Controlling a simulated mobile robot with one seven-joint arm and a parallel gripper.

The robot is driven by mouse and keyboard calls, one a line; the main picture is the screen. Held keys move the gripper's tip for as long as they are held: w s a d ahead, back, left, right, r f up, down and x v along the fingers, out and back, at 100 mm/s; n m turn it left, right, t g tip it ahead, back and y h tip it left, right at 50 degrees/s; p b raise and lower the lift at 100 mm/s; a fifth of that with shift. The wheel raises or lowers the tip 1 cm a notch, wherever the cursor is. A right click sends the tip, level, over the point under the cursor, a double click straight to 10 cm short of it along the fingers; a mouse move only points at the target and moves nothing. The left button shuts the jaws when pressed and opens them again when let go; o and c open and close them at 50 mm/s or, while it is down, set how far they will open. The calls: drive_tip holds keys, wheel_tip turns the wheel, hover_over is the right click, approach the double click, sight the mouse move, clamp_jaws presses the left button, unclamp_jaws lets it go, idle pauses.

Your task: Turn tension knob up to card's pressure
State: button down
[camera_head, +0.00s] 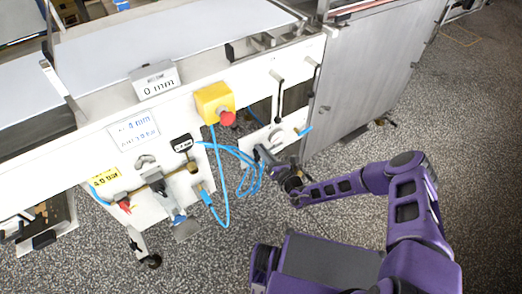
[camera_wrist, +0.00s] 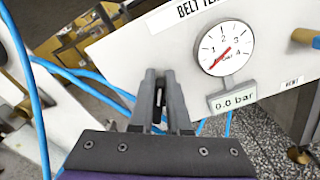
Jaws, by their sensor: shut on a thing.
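My gripper (camera_head: 266,156) reaches the lower white panel of the machine, and its fingers (camera_wrist: 160,92) are shut close together in the wrist view. The tension knob itself is hidden behind the fingers, so I cannot see its turn. A round pressure gauge (camera_wrist: 226,49) on the white panel has its red needle low, toward the lower left. The small display under it (camera_wrist: 234,100) reads 0.0 bar. A white card (camera_head: 134,129) on the machine front shows "4 mm" on its upper line; its lower line is too small to read surely.
Blue hoses (camera_head: 226,190) loop beside my gripper and also cross the wrist view (camera_wrist: 38,100). A yellow box with a red button (camera_head: 214,103) sits above. A display (camera_head: 156,84) reads 0 mm. A brass fitting marked VENT (camera_wrist: 304,37) stands right of the gauge.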

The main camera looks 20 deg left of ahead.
drive_tip(key=shift+s+a+f+m, duration=0.15)
drive_tip(key=shift+f+m, duration=0.7)
drive_tip(key=shift+m, duration=4.05)
drive_tip(key=shift+s+a+f+m, duration=0.15)
drive_tip(key=shift+f+m, duration=0.65)
drive_tip(key=shift+m, duration=4.1)
drive_tip(key=shift+s+a+f+m, duration=0.15)
drive_tip(key=shift+f+m, duration=0.7)
drive_tip(key=shift+m, duration=4.05)
drive_tip(key=c, duration=0.9)
unclamp_jaws()
